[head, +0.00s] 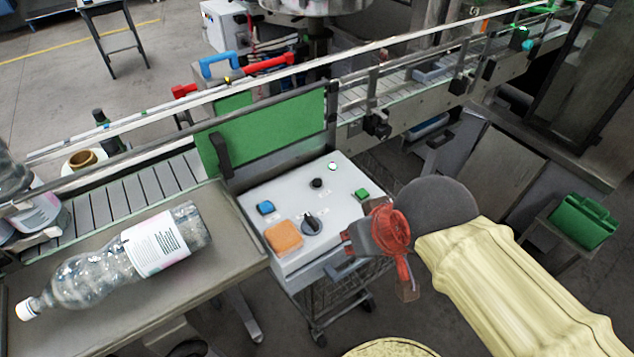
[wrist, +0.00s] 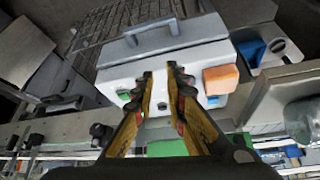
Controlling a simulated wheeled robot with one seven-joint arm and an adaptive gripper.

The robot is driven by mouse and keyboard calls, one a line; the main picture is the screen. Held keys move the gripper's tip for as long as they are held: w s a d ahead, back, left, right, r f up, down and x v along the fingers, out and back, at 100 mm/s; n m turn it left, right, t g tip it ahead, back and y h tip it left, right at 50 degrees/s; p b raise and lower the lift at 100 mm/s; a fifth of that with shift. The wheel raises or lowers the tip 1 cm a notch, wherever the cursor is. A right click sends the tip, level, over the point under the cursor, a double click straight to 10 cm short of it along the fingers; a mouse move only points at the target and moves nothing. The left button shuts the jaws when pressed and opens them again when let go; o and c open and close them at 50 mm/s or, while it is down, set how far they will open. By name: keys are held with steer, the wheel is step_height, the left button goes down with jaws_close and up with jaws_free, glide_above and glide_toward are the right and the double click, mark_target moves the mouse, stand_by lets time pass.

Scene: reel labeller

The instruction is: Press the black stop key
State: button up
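A control box with a pale top (head: 290,205) stands beside the conveyor. Its round black key (head: 317,183) is toward the back, with a black rotary knob (head: 312,224) nearer the front. A blue key (head: 265,207) is at left and a green key (head: 362,194) at right. My gripper (head: 362,240) is off the box's right front side, apart from the black key. In the wrist view my gripper (wrist: 160,72) has a narrow gap between its fingertips, with nothing held. A dark round key (wrist: 162,105) shows between the fingers; the knob is not clearly visible there.
An orange sponge (head: 284,236) lies on the box's front left, beside the knob. A handle (wrist: 152,30) sticks out of its front. A green panel (head: 265,130) rises behind it. A clear bottle (head: 125,255) lies on the table (head: 225,255) at left.

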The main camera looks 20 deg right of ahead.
jaws_close()
stand_by(0.4)
steer(key=shift+r, duration=0.1)
stand_by(0.7)
